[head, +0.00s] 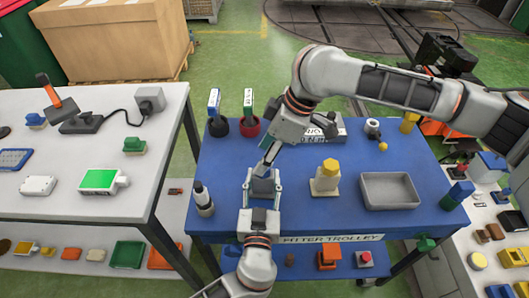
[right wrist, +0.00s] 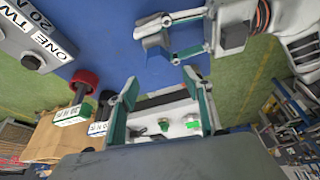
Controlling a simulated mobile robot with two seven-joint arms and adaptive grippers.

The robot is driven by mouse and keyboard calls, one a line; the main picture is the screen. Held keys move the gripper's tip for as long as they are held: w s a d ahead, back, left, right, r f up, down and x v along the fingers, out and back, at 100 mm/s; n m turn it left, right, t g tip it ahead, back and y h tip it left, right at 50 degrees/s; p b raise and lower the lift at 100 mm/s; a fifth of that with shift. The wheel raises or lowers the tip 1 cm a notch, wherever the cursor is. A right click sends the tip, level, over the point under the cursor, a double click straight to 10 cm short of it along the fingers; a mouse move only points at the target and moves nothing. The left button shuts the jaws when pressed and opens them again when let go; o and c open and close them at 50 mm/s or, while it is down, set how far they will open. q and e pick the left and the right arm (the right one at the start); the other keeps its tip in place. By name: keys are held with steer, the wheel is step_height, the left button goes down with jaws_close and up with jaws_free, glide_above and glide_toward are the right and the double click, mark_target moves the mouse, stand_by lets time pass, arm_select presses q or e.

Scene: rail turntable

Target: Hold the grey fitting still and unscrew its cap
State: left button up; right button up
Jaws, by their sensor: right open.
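The grey fitting (head: 262,187), a blue-grey block, stands on the blue trolley top near its front edge. My left gripper (head: 263,182) comes from the front with one finger on each side of the fitting, and appears shut on it. In the right wrist view the fitting (right wrist: 155,41) shows between the left gripper's teal-edged fingers (right wrist: 172,38). My right gripper (head: 268,162) is just above and behind the fitting, tilted. Its fingers are apart and empty in the right wrist view (right wrist: 160,95). The cap cannot be made out clearly; the right gripper partly covers that spot.
A beige fitting with a yellow cap (head: 326,182) stands right of the grey fitting, then a grey tray (head: 390,203). Labelled holders (head: 249,125) stand at the back left. A white table (head: 60,205) adjoins on the left.

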steer(key=m+t, duration=0.1)
steer(key=m, duration=0.3)
steer(key=shift+s+m+t+h, duration=0.1)
steer(key=shift+m+t+h, duration=0.3)
steer(key=shift+f, duration=2)
steer(key=c, duration=1.4)
steer(key=n+g, duration=0.1)
steer(key=n, duration=0.1)
steer(key=n+g, duration=0.1)
steer(key=n, duration=0.2)
steer(key=shift+w+y, duration=0.2)
steer(key=shift+y, duration=0.1)
steer(key=shift+n, duration=0.5)
